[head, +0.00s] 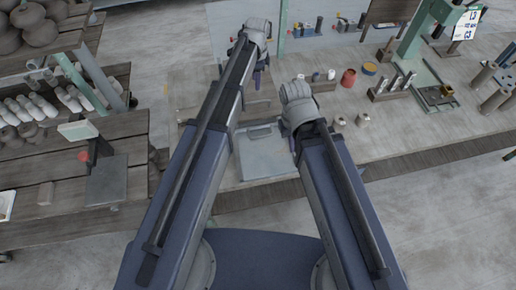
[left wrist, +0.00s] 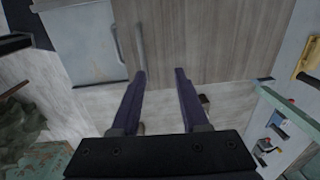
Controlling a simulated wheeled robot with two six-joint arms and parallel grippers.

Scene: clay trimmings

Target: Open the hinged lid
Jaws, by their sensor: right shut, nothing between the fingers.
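A light grey, flat-topped box (head: 262,152), which looks like the lidded one, sits between my two arms in the head view. Its top looks closed, and its hinge cannot be made out. In the left wrist view a pale grey panel (left wrist: 82,42) with a thin bar handle (left wrist: 115,42) at its right edge shows at upper left; I cannot tell if it is the same box. My left gripper (left wrist: 160,72) is open and empty, its dark purple fingers apart, beyond the box. My right gripper (head: 294,146) is shut, mostly hidden behind its arm, close to the box's right edge.
A workbench (head: 365,138) with a red pot (head: 348,78) and small cups runs along the right. A green press (head: 418,40) stands at its back. Wooden shelves (head: 50,215) with pottery stand on the left. The floor (head: 440,200) at right front is clear.

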